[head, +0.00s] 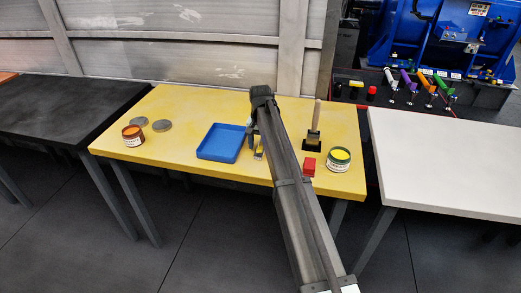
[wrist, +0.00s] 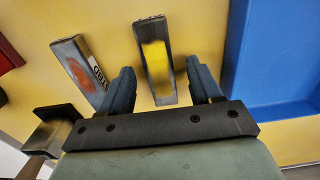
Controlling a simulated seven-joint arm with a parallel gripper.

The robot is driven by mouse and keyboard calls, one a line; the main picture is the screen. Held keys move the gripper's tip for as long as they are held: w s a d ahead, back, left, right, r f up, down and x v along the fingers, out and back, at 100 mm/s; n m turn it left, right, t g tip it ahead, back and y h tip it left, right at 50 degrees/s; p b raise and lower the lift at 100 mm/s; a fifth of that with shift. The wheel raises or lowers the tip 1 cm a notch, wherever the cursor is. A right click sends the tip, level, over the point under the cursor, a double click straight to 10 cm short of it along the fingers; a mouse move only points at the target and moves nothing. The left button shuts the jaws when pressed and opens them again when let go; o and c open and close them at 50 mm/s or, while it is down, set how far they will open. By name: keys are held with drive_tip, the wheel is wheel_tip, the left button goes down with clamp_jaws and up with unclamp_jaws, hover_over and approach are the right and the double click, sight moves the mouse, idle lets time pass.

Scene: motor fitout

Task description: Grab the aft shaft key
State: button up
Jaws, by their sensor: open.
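Two grey metal bars lie on the yellow table in the wrist view, and I cannot tell which is named the aft shaft key. One bar (wrist: 155,65) has a yellow patch and lies between the fingers of my gripper (wrist: 160,68). The other bar (wrist: 82,70) has an orange patch and partly hidden lettering, and lies just outside the left finger. My gripper is open, with a gap on each side of the yellow-patched bar. In the head view my gripper (head: 251,142) is low beside the blue tray; a small yellow-marked piece (head: 259,153) shows by it, largely hidden by my arm.
A blue tray (head: 222,156) is left of my gripper. A red block (head: 309,167), a black stand with an upright handle (head: 313,142) and a yellow-topped can (head: 338,160) are right. An orange-topped can (head: 133,136) and two grey discs (head: 162,125) lie far left.

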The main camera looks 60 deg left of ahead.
drive_tip(key=shift+f, duration=0.2)
clamp_jaws()
idle(0.5)
